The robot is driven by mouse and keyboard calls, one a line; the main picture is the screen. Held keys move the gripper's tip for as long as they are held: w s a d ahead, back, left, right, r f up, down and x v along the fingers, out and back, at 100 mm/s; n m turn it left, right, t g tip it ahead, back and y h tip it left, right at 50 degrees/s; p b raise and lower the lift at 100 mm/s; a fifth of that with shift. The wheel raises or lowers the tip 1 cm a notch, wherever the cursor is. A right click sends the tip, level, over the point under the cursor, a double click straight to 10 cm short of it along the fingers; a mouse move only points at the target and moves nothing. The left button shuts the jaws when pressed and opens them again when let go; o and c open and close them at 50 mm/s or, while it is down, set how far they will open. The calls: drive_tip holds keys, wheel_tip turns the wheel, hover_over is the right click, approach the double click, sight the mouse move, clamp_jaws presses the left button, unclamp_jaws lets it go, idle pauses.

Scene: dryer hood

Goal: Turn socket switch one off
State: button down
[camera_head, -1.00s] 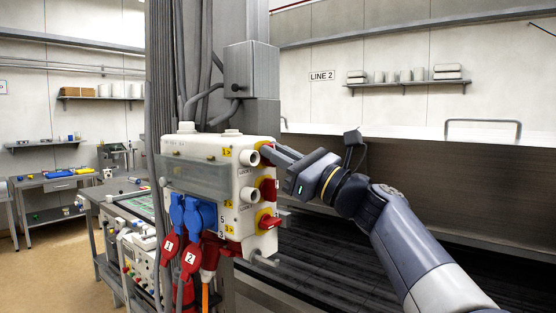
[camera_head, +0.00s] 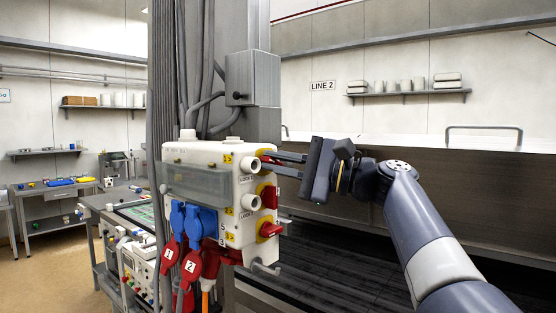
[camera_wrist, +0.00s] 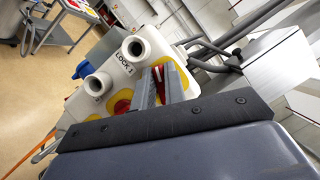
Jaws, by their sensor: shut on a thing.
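A white socket box (camera_head: 210,165) hangs on the grey column. On its right side are red rotary switches on yellow plates, one above the other. Switch one is the top one, beside the "1>" label; its yellow plate (camera_head: 265,154) shows at my fingertips. My gripper (camera_head: 268,163) reaches it from the right, fingers one above the other. In the wrist view the red handle of switch one (camera_wrist: 157,76) sits between the two fingers, which are shut on it and hide much of it. The middle switch (camera_head: 268,195) and bottom switch (camera_head: 270,229) are clear of the gripper.
White round sockets (camera_head: 250,163) stick out beside the switches. Blue plugs (camera_head: 200,218) and red plugs (camera_head: 190,265) hang below the lid with cables. A grey hood or counter (camera_head: 420,190) lies behind my arm. A bench with equipment (camera_head: 130,240) stands at the left.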

drive_tip(key=shift+f+n+g+h+p, duration=0.1)
drive_tip(key=shift+n+g+h+p, duration=0.2)
drive_tip(key=shift+n, duration=0.8)
drive_tip(key=shift+f+n+g+h+p, duration=0.1)
drive_tip(key=shift+n+h+p, duration=0.25)
drive_tip(key=shift+n, duration=0.75)
drive_tip(key=c, duration=1.5)
unclamp_jaws()
drive_tip(key=shift+o, duration=0.2)
drive_tip(key=shift+r, duration=0.1)
drive_tip(key=b+v, duration=0.2)
drive_tip(key=v, duration=0.8)
drive_tip(key=shift+d, duration=0.4)
drive_tip(key=shift+s+a+r, duration=0.1)
